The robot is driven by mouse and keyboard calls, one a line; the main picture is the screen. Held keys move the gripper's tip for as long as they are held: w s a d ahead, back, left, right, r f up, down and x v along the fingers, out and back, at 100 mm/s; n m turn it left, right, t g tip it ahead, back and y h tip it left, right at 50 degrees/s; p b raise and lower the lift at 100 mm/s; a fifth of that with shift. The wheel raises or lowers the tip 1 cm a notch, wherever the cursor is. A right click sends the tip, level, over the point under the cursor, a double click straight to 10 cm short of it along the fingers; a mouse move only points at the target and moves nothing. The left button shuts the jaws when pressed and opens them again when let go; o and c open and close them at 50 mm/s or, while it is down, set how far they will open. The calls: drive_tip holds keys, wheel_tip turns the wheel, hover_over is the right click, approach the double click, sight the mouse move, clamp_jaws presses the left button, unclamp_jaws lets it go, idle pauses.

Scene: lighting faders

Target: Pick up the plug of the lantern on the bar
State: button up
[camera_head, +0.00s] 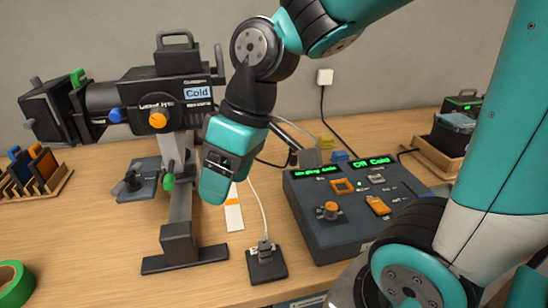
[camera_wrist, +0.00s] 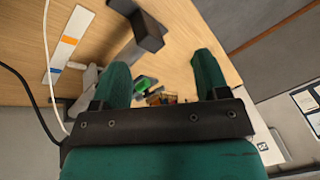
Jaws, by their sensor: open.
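The black lantern (camera_head: 150,95) stands on a grey upright with a flat foot (camera_head: 182,250), and its small screen reads "Cold". A grey plug (camera_head: 264,248) sits upright on a small black block (camera_head: 268,270) on the table, with a white cable (camera_head: 257,205) rising from it. I cannot pick out the plug in the wrist view. My gripper (camera_head: 213,192) hangs in front of the lantern's upright, above and left of the plug and apart from it. In the wrist view its two teal fingers (camera_wrist: 161,70) are spread, with no object held between them.
A control console (camera_head: 345,215) with green displays stands right of the plug. A white strip (camera_head: 234,208) lies on the table and also shows in the wrist view (camera_wrist: 68,45). Colour frames in a wooden rack (camera_head: 35,175) and green tape (camera_head: 14,282) are at left.

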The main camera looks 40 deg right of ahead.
drive_tip(key=w+d+m+t+p, duration=0.1)
drive_tip(key=w+d+t+p, duration=0.1)
drive_tip(key=w+d, duration=1)
drive_tip(key=m+t+h+p, duration=0.1)
drive_tip(key=m+h+p, duration=0.1)
approach(291, 152)
drive_tip(key=w+f, duration=0.1)
drive_tip(key=w+f+p, duration=0.1)
drive_tip(key=f, duration=0.1)
drive_tip(key=f+p, duration=0.1)
drive_tip(key=shift+w+d+f, duration=0.4)
drive_tip(key=shift+h, duration=0.3)
drive_tip(key=shift+p+x, duration=1.25)
drive_tip(key=shift+x, duration=1.9)
drive_tip(key=shift+a, duration=0.1)
drive_tip(key=c, duration=1)
